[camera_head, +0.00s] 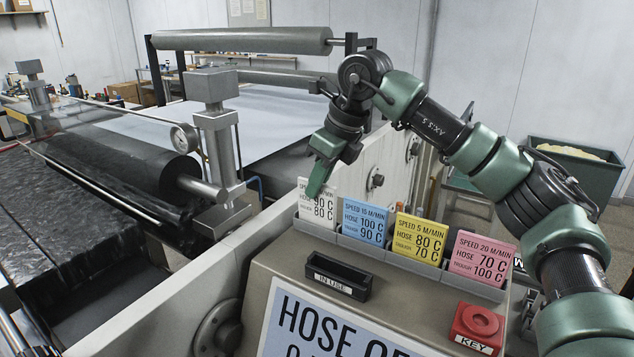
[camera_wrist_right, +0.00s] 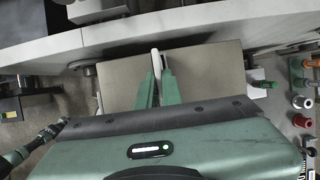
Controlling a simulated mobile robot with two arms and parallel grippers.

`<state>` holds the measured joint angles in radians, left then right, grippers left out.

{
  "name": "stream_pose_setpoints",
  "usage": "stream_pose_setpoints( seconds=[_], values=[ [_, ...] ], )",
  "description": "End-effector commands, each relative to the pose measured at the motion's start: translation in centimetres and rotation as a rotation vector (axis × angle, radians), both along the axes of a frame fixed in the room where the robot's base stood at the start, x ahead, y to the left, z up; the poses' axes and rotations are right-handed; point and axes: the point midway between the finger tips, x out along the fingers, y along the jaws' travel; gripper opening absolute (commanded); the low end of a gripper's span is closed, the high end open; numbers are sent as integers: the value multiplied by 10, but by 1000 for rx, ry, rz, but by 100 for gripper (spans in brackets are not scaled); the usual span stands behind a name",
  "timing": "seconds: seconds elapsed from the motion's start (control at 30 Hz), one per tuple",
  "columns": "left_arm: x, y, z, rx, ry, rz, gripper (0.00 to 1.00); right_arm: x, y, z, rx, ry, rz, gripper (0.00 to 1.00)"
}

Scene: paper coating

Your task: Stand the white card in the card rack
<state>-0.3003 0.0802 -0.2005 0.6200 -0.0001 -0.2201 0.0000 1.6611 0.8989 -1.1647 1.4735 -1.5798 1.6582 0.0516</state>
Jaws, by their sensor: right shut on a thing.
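The white card (camera_head: 319,205) is upright at the left end of the grey card rack (camera_head: 377,253), left of the blue card. Its lower edge meets the rack's front wall; I cannot tell how deep it sits. My right gripper (camera_head: 318,186) is shut on the card's upper left part, covering some of its print. In the right wrist view the green fingers (camera_wrist_right: 156,88) pinch the card (camera_wrist_right: 156,62), seen nearly edge-on. My left gripper is not in view.
The rack also holds a blue card (camera_head: 363,220), a yellow card (camera_head: 418,238) and a pink card (camera_head: 481,257). In front are an empty black IN USE holder (camera_head: 338,276) and a red KEY button (camera_head: 477,324). Rollers and a machine wall stand to the left.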

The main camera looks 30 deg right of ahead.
Motion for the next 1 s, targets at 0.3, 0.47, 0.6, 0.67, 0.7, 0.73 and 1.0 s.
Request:
stream_pose_setpoints(
  seconds=[0.3,0.47,0.6,0.67,0.7,0.73,1.0],
  values=[
    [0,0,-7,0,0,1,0,0,0,-9,0,0,0,0],
    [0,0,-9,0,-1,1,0,0,0,-13,0,0,0,0],
    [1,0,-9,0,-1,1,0,0,0,-13,1,-1,0,0],
    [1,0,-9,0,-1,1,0,0,0,-13,0,0,0,0],
    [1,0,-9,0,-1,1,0,0,0,-13,0,0,0,0],
    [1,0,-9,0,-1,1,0,0,0,-13,0,0,0,0],
    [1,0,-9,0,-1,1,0,0,0,-13,0,0,0,32]
  ],
)
